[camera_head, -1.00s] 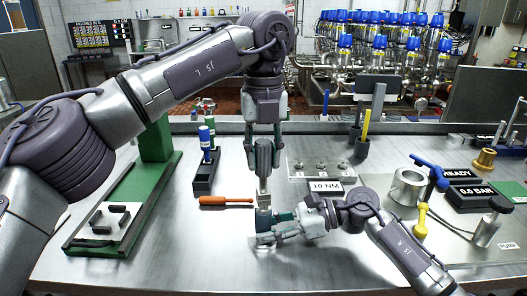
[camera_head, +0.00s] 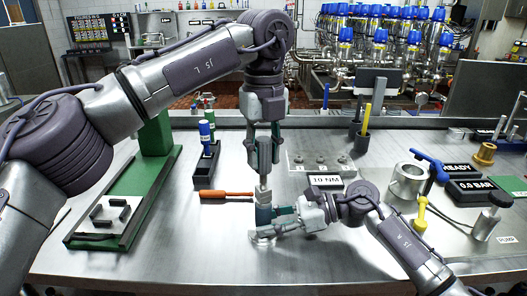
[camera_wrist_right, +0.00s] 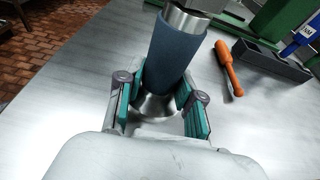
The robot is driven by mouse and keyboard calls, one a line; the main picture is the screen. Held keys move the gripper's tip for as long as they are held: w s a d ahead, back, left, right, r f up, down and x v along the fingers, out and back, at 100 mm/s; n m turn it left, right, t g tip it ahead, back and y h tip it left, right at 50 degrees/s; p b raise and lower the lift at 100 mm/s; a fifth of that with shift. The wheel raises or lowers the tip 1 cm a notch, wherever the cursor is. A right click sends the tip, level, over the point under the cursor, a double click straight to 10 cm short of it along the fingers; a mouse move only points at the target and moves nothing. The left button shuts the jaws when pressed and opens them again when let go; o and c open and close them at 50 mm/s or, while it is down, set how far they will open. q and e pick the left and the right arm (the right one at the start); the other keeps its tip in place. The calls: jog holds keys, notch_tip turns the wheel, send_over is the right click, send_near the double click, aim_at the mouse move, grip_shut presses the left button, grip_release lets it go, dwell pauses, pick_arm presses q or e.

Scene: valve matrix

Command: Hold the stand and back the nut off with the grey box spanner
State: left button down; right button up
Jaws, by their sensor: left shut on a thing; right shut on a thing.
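The grey box spanner (camera_head: 264,152) stands upright, with its lower end above the top of the stand. My left gripper (camera_head: 264,166) is shut on it from above, a finger on each side. The stand (camera_head: 264,214) is a blue-grey sleeve with a bright metal top, upright on a round metal foot. My right gripper (camera_head: 268,226) is shut around the stand low down from the right. The wrist view shows the stand's sleeve (camera_wrist_right: 171,58) between the right fingers (camera_wrist_right: 160,108). The nut is hidden or too small to make out.
An orange-handled tool (camera_head: 225,194) lies just left of the stand. A dark rack (camera_head: 203,172) with blue and green tools is behind it. The front bench is clear.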

pick_arm(q)
jog(key=shift+n, duration=0.3)
jog(key=n, duration=0.3)
dwell(0.3)
jog(key=n, duration=0.2)
jog(key=shift+n, duration=0.8)
jog(key=n, duration=0.3)
jog(key=shift+n, duration=0.4)
